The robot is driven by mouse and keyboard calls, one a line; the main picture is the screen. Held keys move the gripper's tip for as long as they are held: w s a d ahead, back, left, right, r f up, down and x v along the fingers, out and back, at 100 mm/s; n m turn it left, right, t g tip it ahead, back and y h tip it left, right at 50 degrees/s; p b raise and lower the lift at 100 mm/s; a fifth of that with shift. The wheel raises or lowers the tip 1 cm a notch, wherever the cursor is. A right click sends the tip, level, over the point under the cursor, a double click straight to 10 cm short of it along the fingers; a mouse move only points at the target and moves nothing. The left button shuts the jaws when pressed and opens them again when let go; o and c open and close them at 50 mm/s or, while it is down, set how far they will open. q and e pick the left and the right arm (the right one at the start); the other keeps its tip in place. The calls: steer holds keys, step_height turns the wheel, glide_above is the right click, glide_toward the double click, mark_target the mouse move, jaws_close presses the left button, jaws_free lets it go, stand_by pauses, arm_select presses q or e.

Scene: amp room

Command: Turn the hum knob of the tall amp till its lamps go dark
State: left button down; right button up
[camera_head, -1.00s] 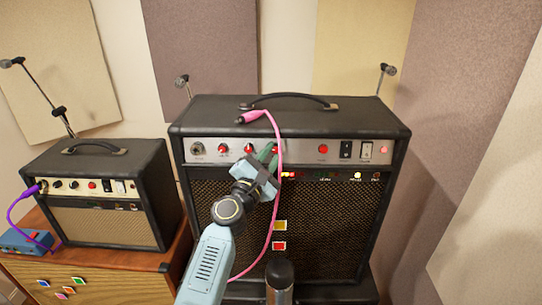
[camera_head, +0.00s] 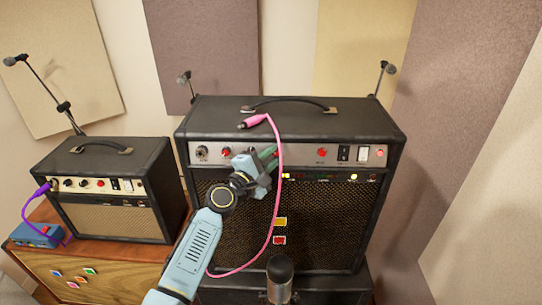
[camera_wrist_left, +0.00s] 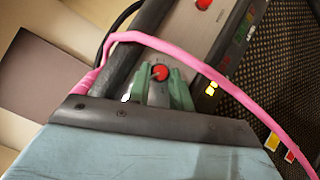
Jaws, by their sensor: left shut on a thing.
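The tall amp (camera_head: 335,225) is the large black one in the middle of the head view, with a silver control panel holding red knobs. My left gripper (camera_head: 270,154) is at this panel, its green fingers shut on a red knob (camera_wrist_left: 160,73), which shows between them in the left wrist view. The knob's label is not readable. Below the panel, a yellow lamp (camera_head: 286,176) near the gripper is lit, also bright in the wrist view (camera_wrist_left: 212,88). Another yellow lamp (camera_head: 354,176) glows farther right. My right gripper is out of view.
A pink cable (camera_head: 279,190) lies over the amp top and hangs in front, close to my left gripper. A smaller amp (camera_head: 105,190) stands left on a wooden cabinet with a blue box (camera_head: 36,235). A dark upright microphone-like cylinder (camera_head: 280,278) stands in front.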

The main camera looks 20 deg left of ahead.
arm_select(q)
steer(key=c, duration=1.5)
jaws_free()
steer(key=shift+c, duration=0.2)
steer(key=v, duration=1.3)
steer(key=shift+s+b, duration=0.2)
steer(key=shift+b, duration=0.15)
steer(key=shift+a, duration=0.1)
